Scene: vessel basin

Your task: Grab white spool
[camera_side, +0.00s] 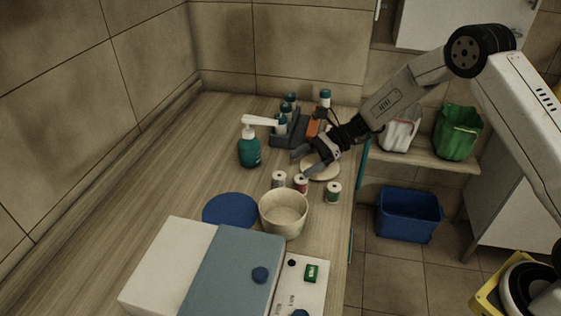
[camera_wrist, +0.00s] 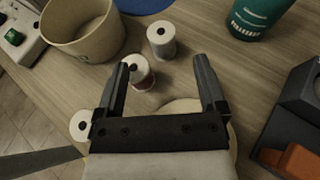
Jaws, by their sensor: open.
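The white spool (camera_side: 279,179) stands upright on the counter, at the left of a row of three spools. In the wrist view the white spool (camera_wrist: 161,42) stands ahead of my gripper (camera_wrist: 165,66), between the lines of the two fingers and beyond their tips. A red spool (camera_side: 301,184) is beside it; in the wrist view the red spool (camera_wrist: 142,76) is close to the left finger, partly hidden by it. A green spool (camera_side: 333,194) stands to the right. My gripper (camera_side: 302,164) is open and empty, just behind the spools.
A cream bowl (camera_side: 284,214) and a blue disc (camera_side: 230,209) lie in front of the spools. A teal pump bottle (camera_side: 249,150) stands to the left. A pale round plate (camera_side: 328,172) lies under my gripper. A dark rack (camera_side: 291,134) is behind. The left counter is clear.

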